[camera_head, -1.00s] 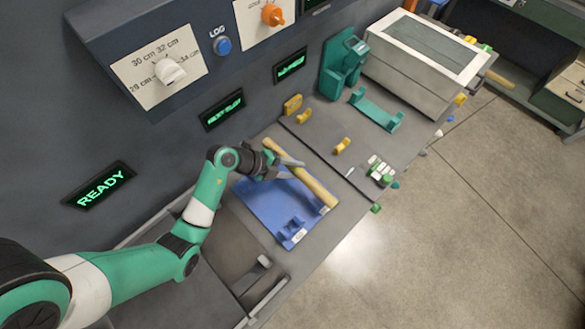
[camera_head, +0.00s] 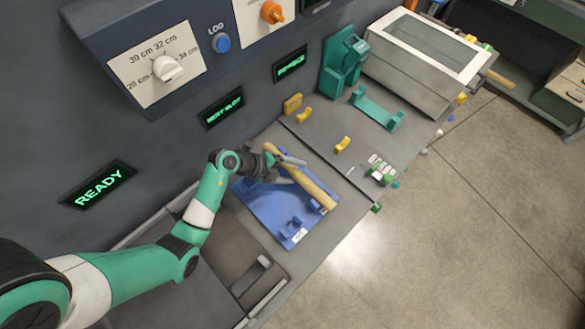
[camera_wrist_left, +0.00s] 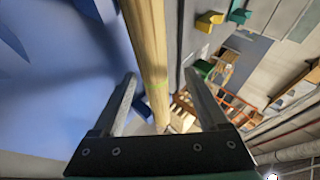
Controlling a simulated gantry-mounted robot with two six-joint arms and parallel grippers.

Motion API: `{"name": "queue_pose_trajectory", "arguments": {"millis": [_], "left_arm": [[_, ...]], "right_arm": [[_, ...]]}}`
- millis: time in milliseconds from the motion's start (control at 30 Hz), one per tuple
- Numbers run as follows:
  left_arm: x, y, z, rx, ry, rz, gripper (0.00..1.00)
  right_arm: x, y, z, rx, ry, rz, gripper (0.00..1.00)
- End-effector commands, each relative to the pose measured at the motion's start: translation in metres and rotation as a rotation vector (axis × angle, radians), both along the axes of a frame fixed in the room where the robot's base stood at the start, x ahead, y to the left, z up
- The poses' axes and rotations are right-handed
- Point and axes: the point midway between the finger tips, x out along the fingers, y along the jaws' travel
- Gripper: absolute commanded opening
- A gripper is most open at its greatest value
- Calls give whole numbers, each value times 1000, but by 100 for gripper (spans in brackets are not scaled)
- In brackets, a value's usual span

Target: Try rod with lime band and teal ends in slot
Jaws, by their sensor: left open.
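A long pale wooden rod (camera_head: 316,191) lies slanted over the blue tray (camera_head: 262,208), at the tray's right side. I cannot tell which fixture is the slot. My right gripper is out of view.
A teal cradle (camera_head: 377,109) and yellow rests (camera_head: 342,145) stand on the grey bench beyond the tray. A lidded grey box (camera_head: 411,72) stands farther back. A panel with a white knob (camera_head: 167,69) and lit displays (camera_head: 98,186) rises at the left.

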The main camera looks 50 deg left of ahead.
Motion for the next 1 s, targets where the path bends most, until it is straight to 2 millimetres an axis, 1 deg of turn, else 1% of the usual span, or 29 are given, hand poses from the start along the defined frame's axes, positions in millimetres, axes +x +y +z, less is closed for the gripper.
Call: {"name": "queue_pose_trajectory", "arguments": {"millis": [67, 167, 400, 533, 700, 1000], "left_arm": [[-3, 2, 4, 0, 0, 1, 77], [-11, 6, 14, 0, -1, 3, 77], [-50, 25, 53, 1, -3, 5, 77], [-67, 33, 68, 0, -3, 5, 77], [-79, 37, 76, 0, -2, 1, 77], [-79, 37, 76, 0, -1, 0, 77]], "right_arm": [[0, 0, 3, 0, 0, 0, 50], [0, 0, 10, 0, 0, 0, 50], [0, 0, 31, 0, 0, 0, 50], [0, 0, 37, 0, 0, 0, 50], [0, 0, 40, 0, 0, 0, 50], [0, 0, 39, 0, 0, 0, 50]]}}
